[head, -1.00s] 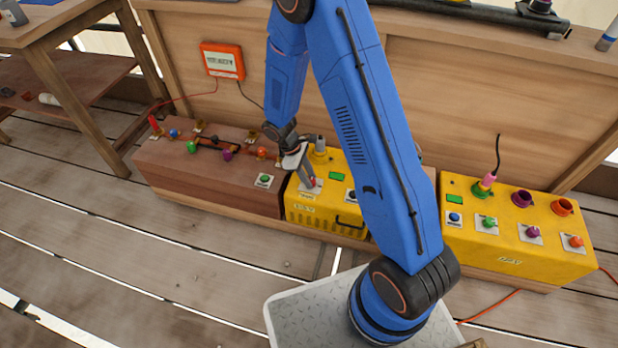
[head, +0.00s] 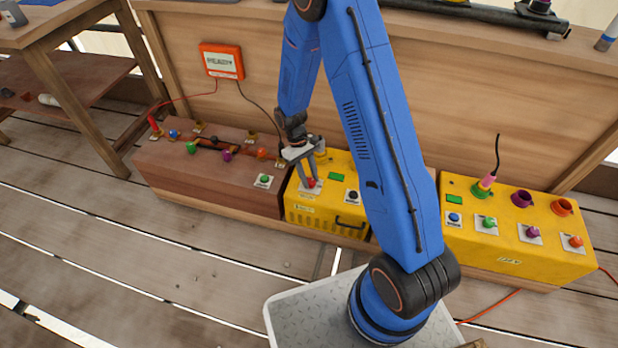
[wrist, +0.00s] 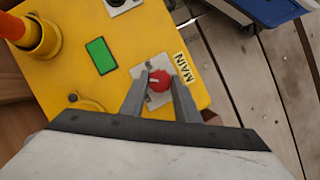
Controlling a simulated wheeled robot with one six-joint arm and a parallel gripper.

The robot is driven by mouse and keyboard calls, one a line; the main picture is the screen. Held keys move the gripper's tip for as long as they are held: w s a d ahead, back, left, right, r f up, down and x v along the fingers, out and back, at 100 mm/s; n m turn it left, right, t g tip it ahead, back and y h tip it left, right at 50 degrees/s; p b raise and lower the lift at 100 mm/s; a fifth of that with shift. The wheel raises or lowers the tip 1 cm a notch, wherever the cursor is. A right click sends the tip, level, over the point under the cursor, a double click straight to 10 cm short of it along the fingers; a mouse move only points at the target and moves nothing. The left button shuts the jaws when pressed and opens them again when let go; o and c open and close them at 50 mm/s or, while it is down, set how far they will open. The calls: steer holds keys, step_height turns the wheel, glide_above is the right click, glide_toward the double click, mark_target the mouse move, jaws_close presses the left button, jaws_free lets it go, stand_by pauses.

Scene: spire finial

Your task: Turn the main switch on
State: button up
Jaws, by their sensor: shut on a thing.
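The main switch is a red round knob (wrist: 159,80) on a pale square plate, beside a label reading MAIN (wrist: 183,67) in the wrist view. In the head view the red knob (head: 311,183) shows on top of the middle yellow box (head: 325,213), near its left end. My gripper (wrist: 158,88) has one finger on each side of the knob and is shut on it. In the head view my gripper (head: 309,178) reaches down onto the box from above. The marks on the plate are too small to read.
A brown box (head: 215,185) adjoins on the left; another yellow box (head: 520,240) stands right.

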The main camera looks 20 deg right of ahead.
steer(key=m+y, duration=0.1)
steer(key=m, duration=0.1)
steer(key=m+y, duration=0.1)
steer(key=m, duration=0.2)
steer(key=shift+d+m, duration=0.2)
steer(key=shift+m, duration=0.1)
steer(key=m+y, duration=0.2)
steer(key=m, duration=0.3)
steer(key=shift+d, duration=0.15)
steer(key=shift+m, duration=0.3)
steer(key=shift+t, duration=0.3)
steer(key=o, duration=1)
steer(key=shift+o, duration=0.2)
steer(key=v, duration=1.7)
steer(key=shift+d, duration=0.15)
steer(key=shift+r, duration=0.2)
